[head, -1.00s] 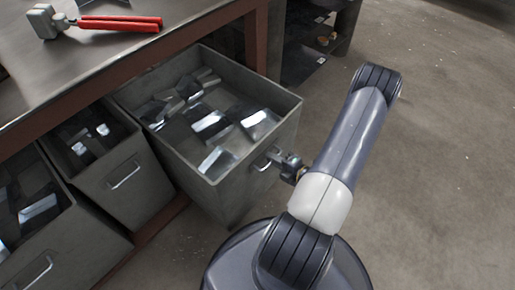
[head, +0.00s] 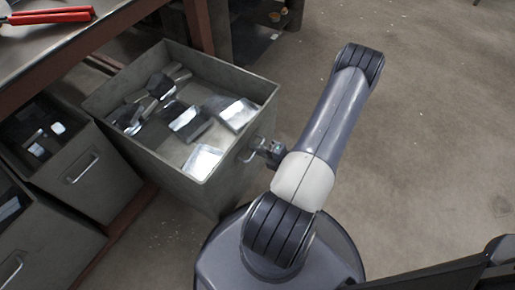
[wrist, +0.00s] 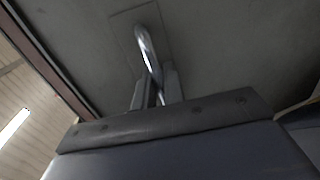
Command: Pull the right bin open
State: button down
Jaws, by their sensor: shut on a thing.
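The right bin (head: 225,180) is a grey metal box with several shiny metal offcuts inside. In the head view it stands well out from under the workbench, with most of its open top clear of the bench edge. Its handle (wrist: 148,50) is a bare metal loop on the front face. My gripper (head: 262,148) is at that front face, shut on the handle. The wrist view shows my two fingers (wrist: 157,85) closed about the lower part of the handle. The fingertips are small and partly hidden in the head view.
Two more grey bins, a middle one (head: 92,190) and a left one (head: 50,255), sit to the left under the workbench (head: 60,45). Red-handled snips (head: 48,16) lie on the bench. A dark shelf (head: 262,30) stands behind. The concrete floor at right is clear.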

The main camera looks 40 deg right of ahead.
jog(key=c, duration=1.6)
grip_release()
jog(key=shift+p+v, duration=1.1)
jog(key=shift+v, duration=4.35)
jog(key=shift+w+f, duration=0.1)
jog(key=shift+w, duration=0.05)
jog(key=shift+b+x, duration=1.1)
jog(key=shift+x, duration=4.2)
